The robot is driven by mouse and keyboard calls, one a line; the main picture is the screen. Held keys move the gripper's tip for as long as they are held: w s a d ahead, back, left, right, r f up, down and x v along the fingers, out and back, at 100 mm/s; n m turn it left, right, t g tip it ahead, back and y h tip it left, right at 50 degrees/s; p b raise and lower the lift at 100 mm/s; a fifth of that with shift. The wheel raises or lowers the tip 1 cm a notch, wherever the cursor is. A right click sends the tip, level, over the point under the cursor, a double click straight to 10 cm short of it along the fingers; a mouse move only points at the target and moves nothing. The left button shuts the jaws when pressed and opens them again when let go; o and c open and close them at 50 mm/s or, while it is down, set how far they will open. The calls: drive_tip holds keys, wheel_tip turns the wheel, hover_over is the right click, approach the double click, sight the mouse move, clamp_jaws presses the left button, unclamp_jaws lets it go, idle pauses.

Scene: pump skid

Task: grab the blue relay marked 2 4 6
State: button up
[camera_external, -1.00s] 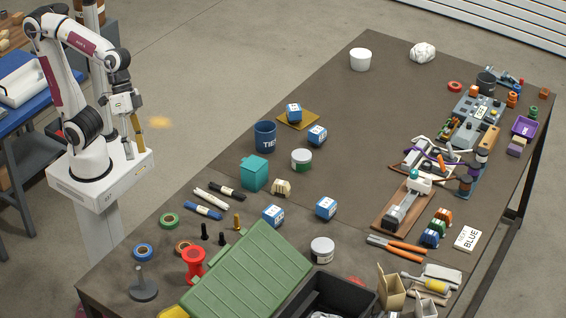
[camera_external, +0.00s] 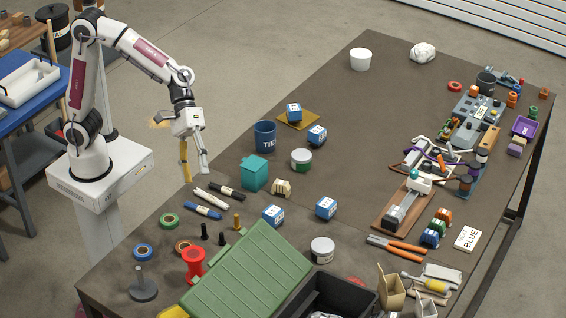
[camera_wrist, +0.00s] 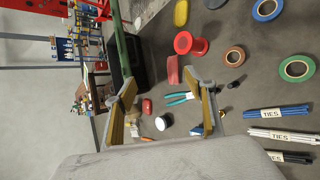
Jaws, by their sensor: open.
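Several blue cubes with white labels, which look like relays, are on the table in the external view. One (camera_external: 294,112) is on a tan square plate, another (camera_external: 317,135) is just right of it. Two more stand nearer the front, a left one (camera_external: 273,215) and a right one (camera_external: 326,208). Their markings are too small to read, so I cannot tell which is 2 4 6. My gripper (camera_external: 196,174) is open and empty, raised near the table's left edge, left of all the cubes. The wrist view shows its spread fingers (camera_wrist: 160,95) and a partly hidden blue patch (camera_wrist: 196,130) beside one finger.
A blue cup (camera_external: 264,136), teal box (camera_external: 254,173) and white-and-green jar (camera_external: 301,160) stand among the cubes. Bundles of ties (camera_external: 203,211) lie near the left edge. A green lid (camera_external: 245,275) and red spool (camera_external: 194,265) are in front. The table's back middle is clear.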

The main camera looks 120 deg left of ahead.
drive_tip(key=w+a+f+n+t, duration=0.2)
drive_tip(key=w+a+f+n, duration=0.25)
drive_tip(key=w+a, duration=0.35)
drive_tip(key=n+t+y, duration=0.4)
drive_tip(key=n+y, duration=0.2)
drive_tip(key=n, duration=1)
approach(321, 201)
drive_tip(key=x, duration=0.2)
drive_tip(key=a+x, duration=0.1)
drive_tip(key=x, duration=0.1)
drive_tip(key=shift+w, duration=0.15)
drive_tip(key=shift+x, duration=1.3)
drive_tip(key=shift+w+d, duration=0.1)
drive_tip(key=shift+w+d+f, duration=0.2)
drive_tip(key=shift+w+f, duration=0.15)
drive_tip(key=shift+w, duration=0.3)
drive_tip(key=shift+w+d+f, duration=0.25)
drive_tip(key=shift+w+f, duration=0.05)
drive_tip(key=shift+w, duration=0.35)
drive_tip(key=shift+x, duration=1.05)
drive_tip(key=shift+a, duration=0.1)
